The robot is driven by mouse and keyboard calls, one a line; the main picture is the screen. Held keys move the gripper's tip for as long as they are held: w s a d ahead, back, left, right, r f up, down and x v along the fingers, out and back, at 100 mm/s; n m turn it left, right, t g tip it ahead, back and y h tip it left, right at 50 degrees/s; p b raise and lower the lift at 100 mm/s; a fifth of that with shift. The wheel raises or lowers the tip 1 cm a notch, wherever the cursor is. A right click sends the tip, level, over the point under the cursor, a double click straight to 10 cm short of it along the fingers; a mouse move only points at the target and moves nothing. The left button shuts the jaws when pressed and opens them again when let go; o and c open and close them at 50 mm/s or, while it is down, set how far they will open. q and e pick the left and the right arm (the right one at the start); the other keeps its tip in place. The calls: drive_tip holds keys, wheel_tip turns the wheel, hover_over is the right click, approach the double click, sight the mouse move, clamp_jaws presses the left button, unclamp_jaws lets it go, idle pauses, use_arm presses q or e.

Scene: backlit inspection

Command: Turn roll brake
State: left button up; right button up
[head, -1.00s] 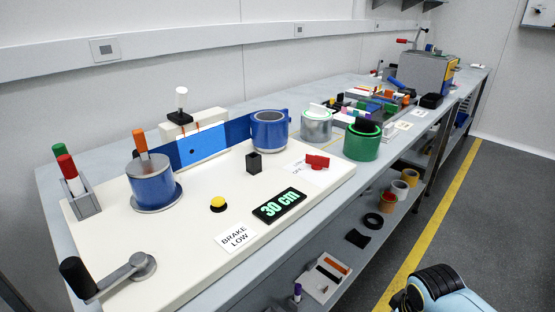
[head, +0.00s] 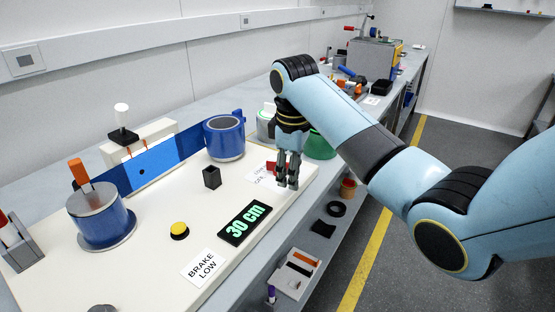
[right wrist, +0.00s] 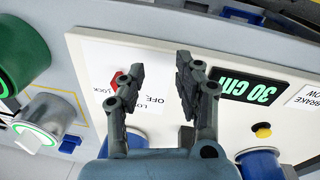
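A small red knob (head: 271,168) sits on a white label at the right end of the cream panel (head: 150,240); in the right wrist view the red knob (right wrist: 118,79) lies beside the words LOCK and OFF. My right gripper (head: 287,183) points down just to the right of the knob and partly covers it and its label. In the right wrist view its two fingers (right wrist: 160,64) are apart with nothing between them; the left finger overlaps the knob's edge. I cannot tell whether they touch. A sign (head: 205,267) reads BRAKE LOW. My left gripper is out of view.
A display (head: 244,223) reads 30 cm. A yellow button (head: 180,230), a black block (head: 212,177), a blue roll (head: 225,137) and a blue drum (head: 100,217) with an orange lever stand on the panel. A green cylinder (head: 318,146) stands behind my right gripper.

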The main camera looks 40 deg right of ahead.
drive_tip(key=w+d+r+n, duration=0.2)
drive_tip(key=w+r, duration=0.5)
drive_tip(key=r, duration=0.1)
drive_tip(key=shift+g+y, duration=0.4)
drive_tip(key=f, duration=1)
drive_tip(key=shift+w+d+f, duration=0.1)
drive_tip(key=shift+w+d, duration=0.05)
drive_tip(key=shift+d, duration=0.05)
clamp_jaws()
